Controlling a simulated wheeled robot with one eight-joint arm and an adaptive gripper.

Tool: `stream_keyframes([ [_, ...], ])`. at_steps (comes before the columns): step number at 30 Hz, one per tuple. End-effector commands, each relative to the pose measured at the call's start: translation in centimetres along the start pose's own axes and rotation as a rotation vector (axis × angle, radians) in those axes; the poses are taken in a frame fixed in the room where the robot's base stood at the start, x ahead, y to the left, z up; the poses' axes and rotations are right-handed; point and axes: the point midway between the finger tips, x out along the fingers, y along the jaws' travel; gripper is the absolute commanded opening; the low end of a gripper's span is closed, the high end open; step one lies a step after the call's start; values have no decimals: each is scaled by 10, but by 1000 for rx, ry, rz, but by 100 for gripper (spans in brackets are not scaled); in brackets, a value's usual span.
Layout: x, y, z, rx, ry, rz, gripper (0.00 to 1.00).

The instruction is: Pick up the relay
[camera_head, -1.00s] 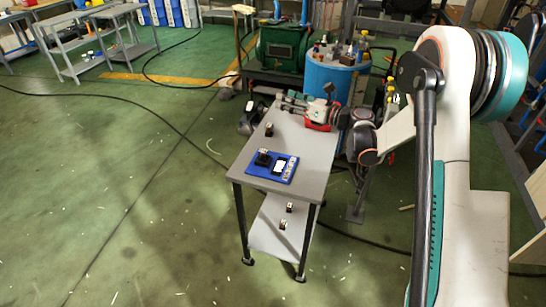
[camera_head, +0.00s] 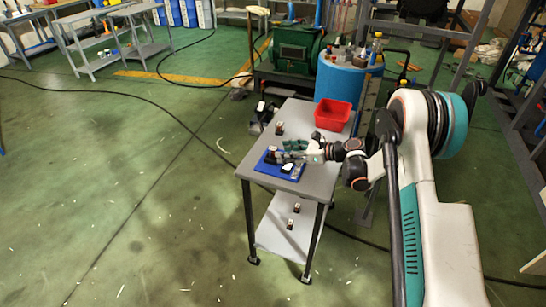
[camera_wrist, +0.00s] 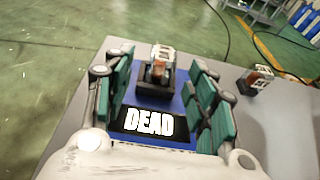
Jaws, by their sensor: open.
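A relay (camera_wrist: 160,66) with a clear case and copper-coloured inside sits upright in a black socket on the blue board (camera_head: 264,169). A label reading "DEAD" (camera_wrist: 150,121) lies on the board on the near side of that relay. My gripper (camera_head: 282,152) is open over the board. In the wrist view its teal fingers stand on either side of the relay, apart from it, with the relay near the far end of the gap. A second relay (camera_head: 280,129) stands on the bare table, and it also shows right of the fingers in the wrist view (camera_wrist: 257,79).
The grey table (camera_head: 310,184) has a red bin (camera_head: 332,115) at its back right. Two more small relays (camera_head: 297,208) (camera_head: 290,224) stand on the lower shelf (camera_head: 270,237). A blue drum (camera_head: 350,82) and green machine (camera_head: 299,46) stand behind.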

Motion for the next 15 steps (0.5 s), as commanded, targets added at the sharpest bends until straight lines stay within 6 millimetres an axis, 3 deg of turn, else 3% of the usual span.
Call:
stream_keyframes([
  [8,16,-1,1,1,-1,0,52],
  [15,50,-2,3,0,-1,1,52],
])
